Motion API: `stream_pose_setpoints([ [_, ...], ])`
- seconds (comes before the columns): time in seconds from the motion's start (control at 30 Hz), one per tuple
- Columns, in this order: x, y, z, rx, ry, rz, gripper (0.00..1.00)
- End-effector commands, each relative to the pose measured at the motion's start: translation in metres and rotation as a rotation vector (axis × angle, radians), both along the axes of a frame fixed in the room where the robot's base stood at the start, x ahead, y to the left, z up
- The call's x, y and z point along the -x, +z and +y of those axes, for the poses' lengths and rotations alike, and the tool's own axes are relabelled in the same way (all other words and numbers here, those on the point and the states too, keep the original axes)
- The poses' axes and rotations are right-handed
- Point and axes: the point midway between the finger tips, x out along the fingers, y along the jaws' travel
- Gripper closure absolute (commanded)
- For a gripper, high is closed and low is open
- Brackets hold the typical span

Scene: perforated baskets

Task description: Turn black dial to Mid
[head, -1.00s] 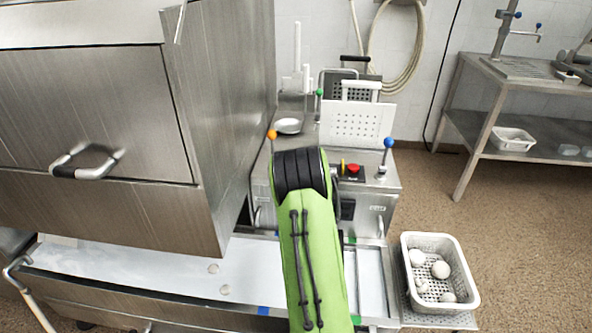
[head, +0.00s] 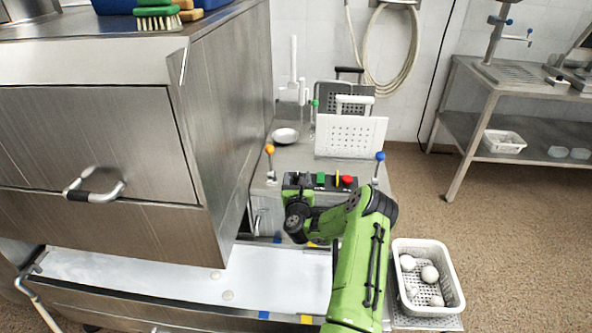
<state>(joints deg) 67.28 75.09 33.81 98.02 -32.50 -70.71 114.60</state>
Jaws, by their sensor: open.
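A control box (head: 320,183) stands on the steel counter behind my arm. Its top carries a green button (head: 320,179), a yellow part (head: 337,179) and a red button (head: 347,180). The black dial cannot be made out clearly; the left end of the box is dark and partly covered by my wrist. My gripper (head: 297,197) is at the left end of the box, dark against dark. It is open, but its fingertips and any contact with the dial cannot be made out.
An orange-knobbed lever (head: 269,163) stands left of the box and a blue-knobbed lever (head: 379,168) right of it. A white perforated panel (head: 350,137) stands behind. A large steel machine (head: 130,150) borders the left. A white basket (head: 455,290) with round items sits at front right.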

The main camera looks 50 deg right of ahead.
Motion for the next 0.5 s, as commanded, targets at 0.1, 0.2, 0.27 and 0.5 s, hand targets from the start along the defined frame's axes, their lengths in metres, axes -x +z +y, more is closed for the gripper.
stream_pose_setpoints([
  [0.1, -0.0069, -0.0019, -0.0077, -0.002, -0.002, 0.001, 0.39],
  [0.2, -0.0085, -0.0031, -0.0093, -0.003, -0.001, 0.003, 0.39],
  [0.27, -0.0086, -0.0034, -0.0092, -0.003, -0.001, 0.003, 0.39],
  [0.5, -0.0085, -0.0032, -0.0088, -0.003, -0.001, 0.003, 0.59],
])
